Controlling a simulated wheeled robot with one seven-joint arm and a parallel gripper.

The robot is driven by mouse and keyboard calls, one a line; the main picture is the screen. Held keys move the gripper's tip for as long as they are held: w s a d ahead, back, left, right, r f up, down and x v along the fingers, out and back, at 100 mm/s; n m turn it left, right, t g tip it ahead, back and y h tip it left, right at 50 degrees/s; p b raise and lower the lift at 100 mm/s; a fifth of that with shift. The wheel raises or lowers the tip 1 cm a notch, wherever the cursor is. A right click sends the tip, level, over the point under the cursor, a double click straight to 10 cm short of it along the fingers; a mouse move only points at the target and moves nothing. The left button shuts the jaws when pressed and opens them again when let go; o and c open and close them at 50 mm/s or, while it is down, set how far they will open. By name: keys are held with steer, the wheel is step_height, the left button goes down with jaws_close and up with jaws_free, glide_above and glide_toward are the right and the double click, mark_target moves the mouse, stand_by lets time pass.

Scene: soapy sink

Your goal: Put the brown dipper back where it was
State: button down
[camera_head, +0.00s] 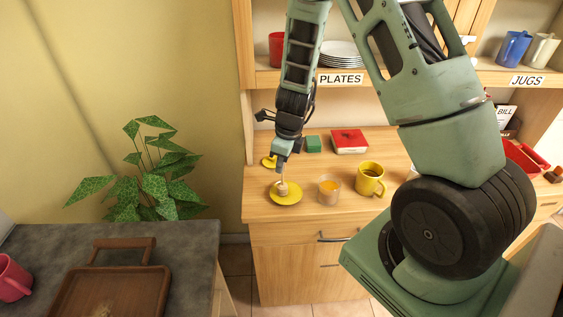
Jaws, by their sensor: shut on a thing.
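My gripper (282,163) points down above the wooden counter and is shut on the handle of the brown dipper (283,188). The dipper hangs roughly upright, head down, over a yellow saucer (294,199). I cannot tell whether its head touches the saucer. A glass (329,190) with something orange in it stands just to the right of the saucer. A yellow mug (370,180) with a dark drink stands further right.
A shelf (375,76) with plates overhangs the counter. A plant (150,180) and a wooden tray (113,292) are at left.

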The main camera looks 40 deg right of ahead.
steer(key=shift+f, duration=0.1)
steer(key=c, duration=1.4)
jaws_free()
